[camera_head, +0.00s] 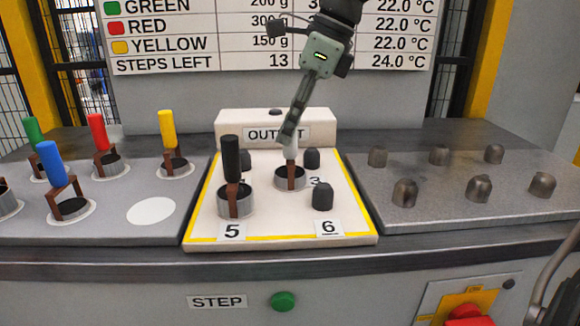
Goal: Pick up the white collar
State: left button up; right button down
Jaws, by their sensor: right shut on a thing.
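The white collar (290,178) is a metal ring with a brown bracket and a white handle, over the middle of the white output board (270,226). My right gripper (290,135) reaches down from the top of the picture and is shut on the white handle, hiding its top. The collar is upright. I cannot tell whether its ring touches the board or hangs just above it. My left gripper is not in view.
A black-handled collar (235,200) stands at position 5, close left of the white one. Bare dark pegs (322,196) stand around it. Blue (50,165), red (97,132), yellow (167,130) and green (33,130) handles stand at left. The right plate (470,210) holds several bare pegs.

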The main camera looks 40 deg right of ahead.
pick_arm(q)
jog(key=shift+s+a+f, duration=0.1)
pick_arm(e)
jog(key=shift+r, duration=0.1)
dwell(0.3)
jog(key=shift+r, duration=0.15)
notch_tip(320, 180, up, 10)
jog(key=shift+p, duration=0.45)
pick_arm(q)
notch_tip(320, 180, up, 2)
jog(key=shift+p, duration=1.1)
pick_arm(e)
notch_tip(320, 180, up, 5)
jog(key=shift+f, duration=0.2)
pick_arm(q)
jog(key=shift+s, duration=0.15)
